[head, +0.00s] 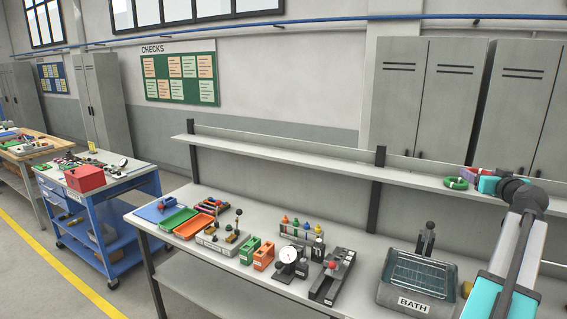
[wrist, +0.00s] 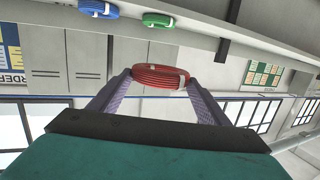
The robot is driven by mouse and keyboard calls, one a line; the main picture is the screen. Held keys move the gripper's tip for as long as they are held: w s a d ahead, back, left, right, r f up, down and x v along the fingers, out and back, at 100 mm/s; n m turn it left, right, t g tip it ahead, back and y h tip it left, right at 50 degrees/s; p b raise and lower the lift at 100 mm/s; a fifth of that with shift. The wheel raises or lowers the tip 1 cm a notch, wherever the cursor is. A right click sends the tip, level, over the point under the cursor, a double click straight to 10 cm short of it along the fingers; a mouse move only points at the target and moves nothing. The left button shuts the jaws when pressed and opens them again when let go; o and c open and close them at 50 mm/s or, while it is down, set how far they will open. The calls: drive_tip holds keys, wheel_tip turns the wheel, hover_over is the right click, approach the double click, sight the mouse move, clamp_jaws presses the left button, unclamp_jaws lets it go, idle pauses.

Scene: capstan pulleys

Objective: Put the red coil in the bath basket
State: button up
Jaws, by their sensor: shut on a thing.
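The red coil (wrist: 160,76) is gripped between the two purple fingers of my gripper (wrist: 159,82) in the wrist view. In the head view the red coil (head: 468,173) shows small at the tip of my gripper (head: 473,173), just above the shelf at right, partly hidden by my wrist. The bath (head: 398,298) is a grey tank labelled BATH on the bench, below and left of my gripper. The basket (head: 420,272) is a wire mesh set inside it, with an upright dark handle behind.
A green coil (head: 457,183) lies on the shelf (head: 330,161) beside the red one; a blue coil (wrist: 98,9) shows in the wrist view. A dial gauge (head: 288,262), black fixture (head: 333,275) and bottle rack (head: 299,232) stand left of the bath.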

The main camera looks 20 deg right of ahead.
drive_tip(key=w+a+f+n+t+y+b, duration=0.1)
drive_tip(key=w+a+f+n+y, duration=0.25)
drive_tip(key=w+a+f, duration=0.6)
drive_tip(key=w+a+f+n+t+y+b, duration=0.15)
drive_tip(key=w+a+f+y, duration=0.4)
drive_tip(key=a, duration=0.75)
drive_tip(key=w+a+f+n+t+y+b, duration=0.1)
drive_tip(key=w+a+f+n+y+b, duration=0.2)
drive_tip(key=w+a+f, duration=0.7)
drive_tip(key=s+a+f+n+g+y+b, duration=0.1)
drive_tip(key=a+f+n+g+y, duration=0.1)
drive_tip(key=a, duration=1.2)
drive_tip(key=s+a+f+n+g+y+b, duration=0.1)
drive_tip(key=a+f+n+g+y, duration=0.2)
drive_tip(key=a, duration=1.2)
drive_tip(key=s+a+f+n+g+y+b, duration=0.1)
drive_tip(key=a+f+n+y, duration=0.4)
drive_tip(key=a, duration=0.9)
wheel_tip(320, 180, down, 4)
drive_tip(key=shift+s+a+r+g+y+b, duration=0.2)
drive_tip(key=shift+s+a+g+y+b, duration=0.1)
drive_tip(key=shift+g+y, duration=0.3)
drive_tip(key=shift+s+d+f, duration=0.1)
drive_tip(key=shift+s+f, duration=0.05)
drive_tip(key=shift+f, duration=0.45)
drive_tip(key=shift+s+f, duration=0.15)
drive_tip(key=shift+f, duration=0.4)
